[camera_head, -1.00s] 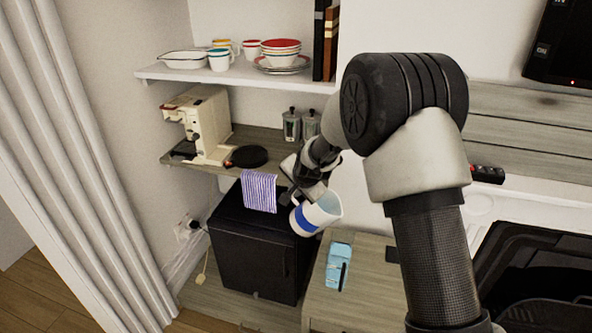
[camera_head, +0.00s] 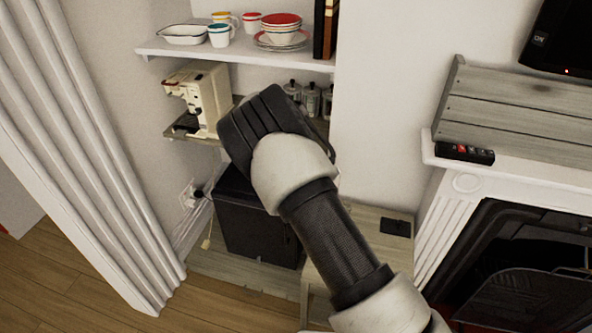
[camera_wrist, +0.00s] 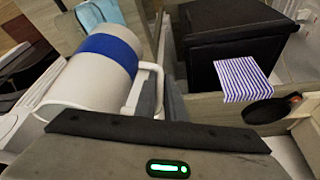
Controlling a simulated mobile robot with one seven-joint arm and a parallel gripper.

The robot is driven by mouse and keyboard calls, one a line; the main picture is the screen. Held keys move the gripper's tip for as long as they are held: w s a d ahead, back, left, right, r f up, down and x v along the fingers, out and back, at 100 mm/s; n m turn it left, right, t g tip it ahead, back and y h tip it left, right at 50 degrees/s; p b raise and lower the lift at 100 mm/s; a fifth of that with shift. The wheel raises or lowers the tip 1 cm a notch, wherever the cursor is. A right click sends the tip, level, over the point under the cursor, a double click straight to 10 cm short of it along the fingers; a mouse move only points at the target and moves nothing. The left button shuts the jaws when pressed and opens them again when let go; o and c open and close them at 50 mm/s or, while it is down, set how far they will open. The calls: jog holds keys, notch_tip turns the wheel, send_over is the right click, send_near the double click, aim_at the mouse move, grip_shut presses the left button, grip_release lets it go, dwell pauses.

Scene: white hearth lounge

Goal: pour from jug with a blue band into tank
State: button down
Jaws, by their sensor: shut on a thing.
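The white jug with a blue band (camera_wrist: 85,80) fills the left of the wrist view, lying slanted in the picture. My gripper (camera_wrist: 168,98) is shut on its handle, at the jug's right side. In the head view my arm hides both the gripper and the jug. I cannot see the jug's contents. No tank can be made out for certain. A cream coffee machine (camera_head: 210,95) stands on the wooden shelf at the left of the head view; whether it carries the tank I cannot tell.
A black cabinet (camera_head: 250,230) stands below the shelf. Cups and bowls (camera_head: 282,28) stand on the white upper shelf. Canisters (camera_head: 310,98) are behind my arm. A fireplace (camera_head: 520,250) is at right.

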jog(key=shift+r, duration=0.15)
notch_tip(320, 180, up, 4)
jog(key=shift+f, duration=0.1)
dwell(0.4)
dwell(0.8)
jog(key=s+d+r+n+y, duration=0.1)
jog(key=s+d+r+n, duration=0.2)
jog(key=s+d+r, duration=0.2)
jog(key=s+d+r+n+y, duration=0.1)
jog(key=s+d+r+n, duration=0.2)
jog(key=s+d, duration=0.9)
jog(key=d+r, duration=0.2)
jog(key=d, duration=0.1)
jog(key=shift+s+d+n+t+y, duration=0.2)
jog(key=shift+n+t+y, duration=0.1)
jog(key=shift+t, duration=0.1)
jog(key=shift+r, duration=0.1)
